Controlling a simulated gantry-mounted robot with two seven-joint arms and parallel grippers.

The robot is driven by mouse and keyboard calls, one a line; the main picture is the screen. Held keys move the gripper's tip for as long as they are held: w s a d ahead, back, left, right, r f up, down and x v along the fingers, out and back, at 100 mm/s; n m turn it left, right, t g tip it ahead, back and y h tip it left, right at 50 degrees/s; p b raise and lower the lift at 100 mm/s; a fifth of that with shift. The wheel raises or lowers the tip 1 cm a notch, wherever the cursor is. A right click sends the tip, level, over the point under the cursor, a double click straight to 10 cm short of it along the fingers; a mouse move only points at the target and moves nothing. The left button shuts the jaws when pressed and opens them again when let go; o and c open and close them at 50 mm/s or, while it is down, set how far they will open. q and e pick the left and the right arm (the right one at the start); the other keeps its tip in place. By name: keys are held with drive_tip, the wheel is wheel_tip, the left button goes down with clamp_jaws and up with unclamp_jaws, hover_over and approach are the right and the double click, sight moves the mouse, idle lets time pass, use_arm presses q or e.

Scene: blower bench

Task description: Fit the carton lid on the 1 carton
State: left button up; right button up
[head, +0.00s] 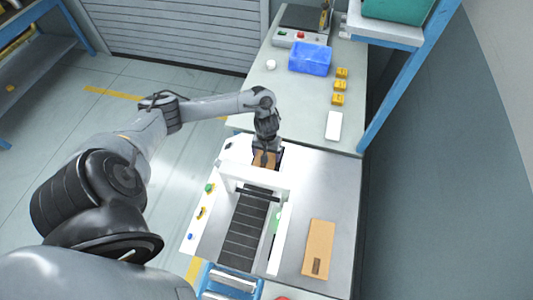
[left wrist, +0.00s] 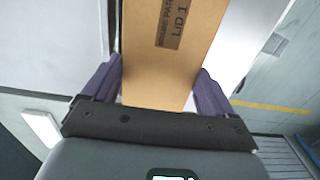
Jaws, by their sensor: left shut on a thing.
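My left gripper (head: 265,152) is shut on the carton lid (head: 263,161), a brown cardboard piece, at the far end of the white machine. In the left wrist view the lid (left wrist: 170,50) sits between the two purple fingers and carries a dark label ending in "LID 1". Its far end is cut off by the frame. A brown cardboard piece (head: 319,245), long and with a small dark label, lies on the bench at the right; I cannot tell whether it is the carton. My right gripper is not in view.
A dark roller conveyor (head: 246,232) runs through the white machine frame (head: 262,180). On the far bench are a blue bin (head: 310,59), several yellow blocks (head: 340,86) and a white block (head: 333,126). A blue shelf post (head: 400,90) stands at the right.

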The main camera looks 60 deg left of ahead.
use_arm(q)
drive_tip(key=shift+f, duration=0.15)
drive_tip(key=o, duration=0.9)
drive_tip(key=shift+f, duration=0.1)
drive_tip(key=shift+r, duration=0.25)
wheel_tip(320, 180, up, 12)
drive_tip(key=p, duration=0.4)
drive_tip(key=shift+p, duration=0.35)
